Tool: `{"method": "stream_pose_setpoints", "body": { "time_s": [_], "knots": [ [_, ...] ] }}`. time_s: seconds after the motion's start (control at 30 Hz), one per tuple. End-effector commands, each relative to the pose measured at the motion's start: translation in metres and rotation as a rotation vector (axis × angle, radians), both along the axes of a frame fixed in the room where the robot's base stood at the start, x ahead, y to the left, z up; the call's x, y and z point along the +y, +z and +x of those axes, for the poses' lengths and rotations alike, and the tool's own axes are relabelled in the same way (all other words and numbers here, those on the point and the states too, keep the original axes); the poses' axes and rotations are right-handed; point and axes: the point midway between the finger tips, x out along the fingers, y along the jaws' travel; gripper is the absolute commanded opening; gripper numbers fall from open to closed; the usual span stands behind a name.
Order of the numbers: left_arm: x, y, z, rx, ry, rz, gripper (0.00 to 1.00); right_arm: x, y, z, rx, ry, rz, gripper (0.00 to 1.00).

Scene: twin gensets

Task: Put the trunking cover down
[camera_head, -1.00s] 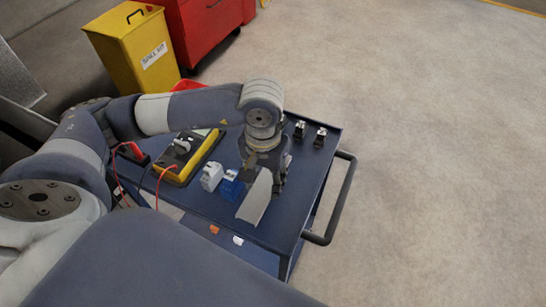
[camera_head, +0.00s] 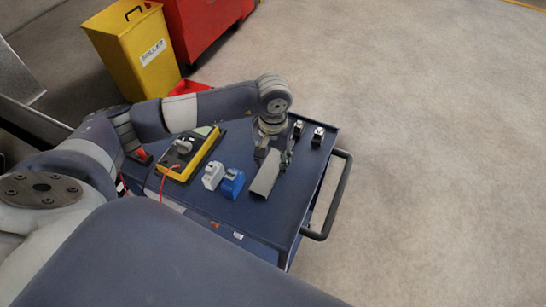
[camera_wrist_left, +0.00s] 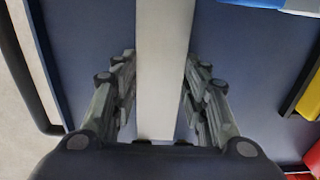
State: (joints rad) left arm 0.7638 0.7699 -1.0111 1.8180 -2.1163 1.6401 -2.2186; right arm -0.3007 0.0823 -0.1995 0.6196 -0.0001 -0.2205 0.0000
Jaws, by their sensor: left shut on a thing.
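The trunking cover (camera_head: 264,181) is a long, pale grey flat strip. My left gripper (camera_head: 272,156) points down over the blue cart top (camera_head: 287,208) and is shut on the cover. In the left wrist view the cover (camera_wrist_left: 165,50) runs up between the two fingers of the left gripper (camera_wrist_left: 160,78). The cover lies low over the cart top; I cannot tell whether it touches it. The gripper hides its far end. My right gripper is not in view.
Left of the cover on the cart are a blue block (camera_head: 232,184), a white block (camera_head: 213,175) and a yellow-edged meter (camera_head: 190,155). Two small dark devices (camera_head: 318,136) stand at the far right corner. A handle (camera_head: 340,195) runs along the right side.

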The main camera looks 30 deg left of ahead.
Motion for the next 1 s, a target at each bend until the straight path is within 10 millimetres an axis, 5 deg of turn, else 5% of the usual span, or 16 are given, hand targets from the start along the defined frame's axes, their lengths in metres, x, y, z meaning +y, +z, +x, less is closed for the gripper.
{"method": "stream_pose_setpoints", "body": {
  "time_s": [0.27,0.3,0.37,0.83,1.0],
  "knots": [
    [0.0,-0.005,0.0,0.0,0.0,0.001,0.05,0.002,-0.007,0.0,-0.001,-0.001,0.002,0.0],
    [0.0,-0.003,0.0,0.0,0.0,0.001,0.5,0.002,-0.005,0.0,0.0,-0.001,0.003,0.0],
    [0.0,-0.003,0.0,0.0,0.0,0.001,0.61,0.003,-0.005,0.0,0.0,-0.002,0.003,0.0],
    [0.0,0.004,0.0,-0.002,0.001,0.0,0.61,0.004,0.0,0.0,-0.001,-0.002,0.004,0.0],
    [0.001,0.035,0.002,-0.007,0.0,0.0,0.61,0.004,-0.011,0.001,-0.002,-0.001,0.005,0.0]
  ]
}}
